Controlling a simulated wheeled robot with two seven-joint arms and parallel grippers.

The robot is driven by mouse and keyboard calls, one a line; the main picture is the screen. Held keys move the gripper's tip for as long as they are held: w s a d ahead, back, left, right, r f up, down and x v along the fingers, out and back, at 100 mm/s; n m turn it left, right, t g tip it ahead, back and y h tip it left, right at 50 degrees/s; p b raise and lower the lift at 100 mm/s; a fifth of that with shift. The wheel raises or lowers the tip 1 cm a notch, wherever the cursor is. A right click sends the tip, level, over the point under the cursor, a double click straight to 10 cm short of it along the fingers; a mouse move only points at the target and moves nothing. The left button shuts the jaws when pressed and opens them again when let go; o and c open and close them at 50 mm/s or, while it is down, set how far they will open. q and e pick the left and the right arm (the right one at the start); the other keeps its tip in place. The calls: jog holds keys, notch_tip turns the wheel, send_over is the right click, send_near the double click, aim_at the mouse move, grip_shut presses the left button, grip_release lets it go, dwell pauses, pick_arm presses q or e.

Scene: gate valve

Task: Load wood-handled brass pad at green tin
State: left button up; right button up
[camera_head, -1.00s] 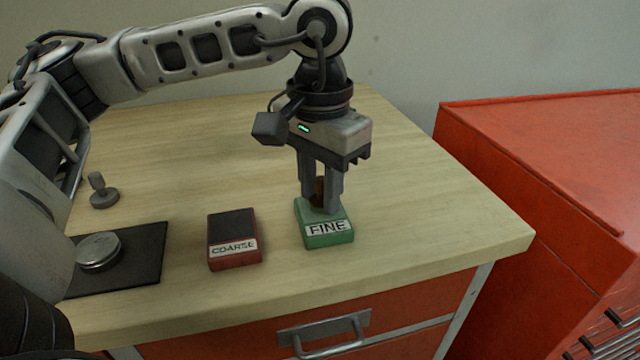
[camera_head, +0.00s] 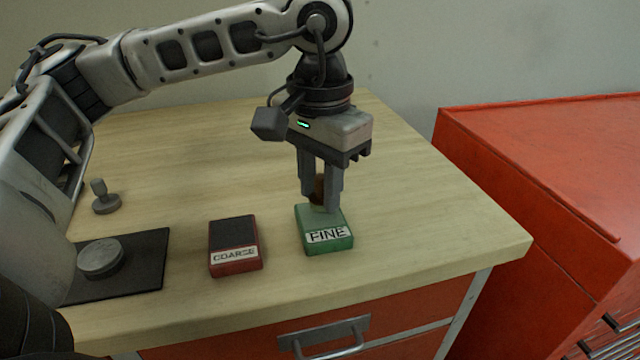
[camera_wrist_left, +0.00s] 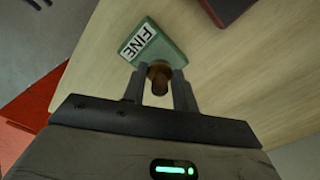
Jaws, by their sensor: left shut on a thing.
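The green tin (camera_head: 327,243), labelled FINE, lies on the wooden bench near its front edge. My left gripper (camera_head: 321,208) points down over the tin's back part and is shut on the brown wooden handle of the pad (camera_head: 319,188). In the left wrist view the handle (camera_wrist_left: 160,78) shows between the fingers, with the green tin (camera_wrist_left: 163,46) just beyond. The pad's brass part is mostly hidden, and I cannot tell whether it touches the tin. My right gripper is in neither view.
A red tin (camera_head: 234,246) labelled COARSE lies left of the green one. Further left are a dark mat (camera_head: 145,270) with a round metal disc (camera_head: 101,257) and a grey knobbed piece (camera_head: 105,198). A red cabinet (camera_head: 540,170) stands right. The bench behind the tins is clear.

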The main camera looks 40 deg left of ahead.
aim_at(320, 176)
pick_arm(q)
jog(key=shift+r+p, duration=1.5)
jog(key=shift+r, duration=1.2)
